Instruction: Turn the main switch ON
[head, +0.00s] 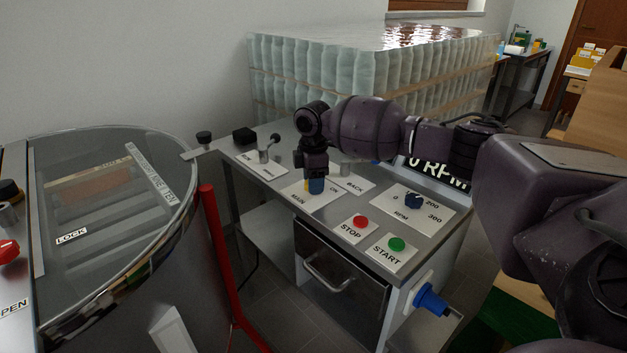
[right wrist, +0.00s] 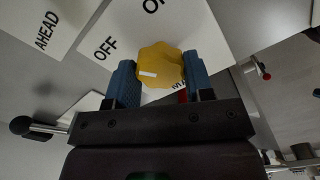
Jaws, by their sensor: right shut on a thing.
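The main switch is a yellow lobed knob (right wrist: 160,66) on a white plate, with OFF and ON printed beside it. In the right wrist view its white mark lies on its left side, toward the OFF side; ON is at the top edge, partly cut off. My right gripper (head: 316,186) points down at the MAIN plate (head: 298,200) in the head view. Its two blue fingers are shut on the knob, one on each side. In the head view the fingers hide most of the knob. My left gripper is not in view.
A lidded drum (head: 100,190) stands at left. Wrapped bottles (head: 350,60) stand behind.

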